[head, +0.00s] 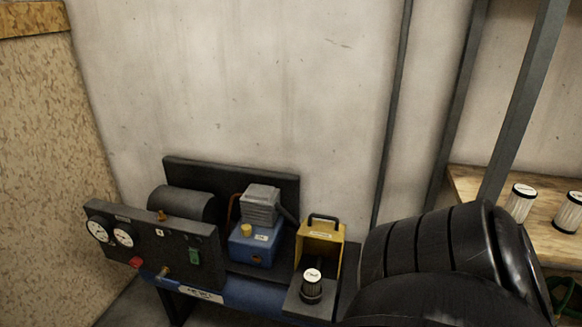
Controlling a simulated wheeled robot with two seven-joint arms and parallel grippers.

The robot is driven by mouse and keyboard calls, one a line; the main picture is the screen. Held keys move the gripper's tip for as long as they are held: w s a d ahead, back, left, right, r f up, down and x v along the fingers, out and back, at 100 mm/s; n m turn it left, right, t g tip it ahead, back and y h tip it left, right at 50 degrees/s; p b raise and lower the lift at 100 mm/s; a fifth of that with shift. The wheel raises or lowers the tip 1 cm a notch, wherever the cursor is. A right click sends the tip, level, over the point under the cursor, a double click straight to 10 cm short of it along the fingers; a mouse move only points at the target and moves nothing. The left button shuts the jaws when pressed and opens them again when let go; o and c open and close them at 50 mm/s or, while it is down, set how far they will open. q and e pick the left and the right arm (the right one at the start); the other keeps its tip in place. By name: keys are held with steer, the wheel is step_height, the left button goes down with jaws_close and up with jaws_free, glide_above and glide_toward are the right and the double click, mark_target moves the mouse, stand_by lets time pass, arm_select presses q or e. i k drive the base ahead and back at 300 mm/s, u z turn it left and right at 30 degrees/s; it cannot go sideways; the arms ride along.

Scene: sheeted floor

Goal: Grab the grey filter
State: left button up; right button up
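A small dark filter-like cylinder (312,288) with a pale round top stands upright on a dark ledge in front of an open yellow housing (322,246) with a black handle. Two whitish ribbed filters with dark-rimmed white caps, a left one (519,203) and a right one (568,214), stand upright on a wooden shelf (545,243) at the right. I cannot tell for certain which of these is the grey filter. Neither of my grippers shows. A large black segmented shape, likely my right arm, fills the lower right and hides part of the shelf's front.
A compressor unit has a dark gauge panel (155,246), a blue tank (240,292), a blue pump base (254,245) and a grey finned block (260,206). Grey metal posts (524,95) rise before the shelf. A chipboard panel (45,150) stands at the left.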

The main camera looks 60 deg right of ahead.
mark_target(312, 278)
steer(key=z, duration=0.9)
steer(key=i, duration=1.05)
steer(key=z, duration=1.15)
